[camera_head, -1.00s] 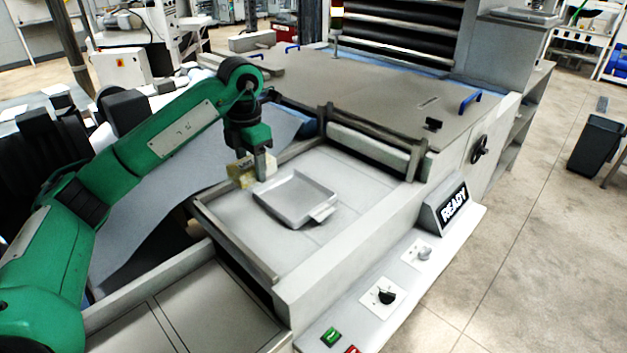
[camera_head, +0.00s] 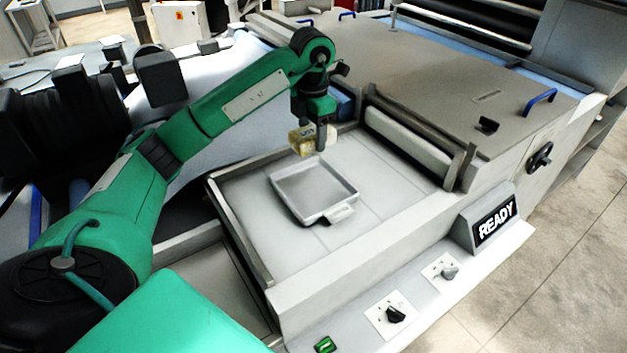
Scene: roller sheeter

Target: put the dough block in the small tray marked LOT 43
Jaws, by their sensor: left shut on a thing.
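My left gripper (camera_head: 322,140) is shut on the dough block (camera_head: 302,142), a small pale-yellow block with dark marking on its face. It holds the block at the far edge of the small grey tray (camera_head: 326,216). In the picture the block is just above the tray's far rim; I cannot tell its exact height. The tray is empty, has a low rim and a tab at its near right side, and lies on the machine's light infeed bed. No LOT 43 mark is legible on it. My right gripper is not in view.
The bed is framed by a raised left rail (camera_head: 238,235) and a roller with dark bars (camera_head: 408,143) at the back right. A READY sign (camera_head: 495,221), knobs (camera_head: 396,314) and a green switch (camera_head: 324,345) line the front panel. The bed around the tray is clear.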

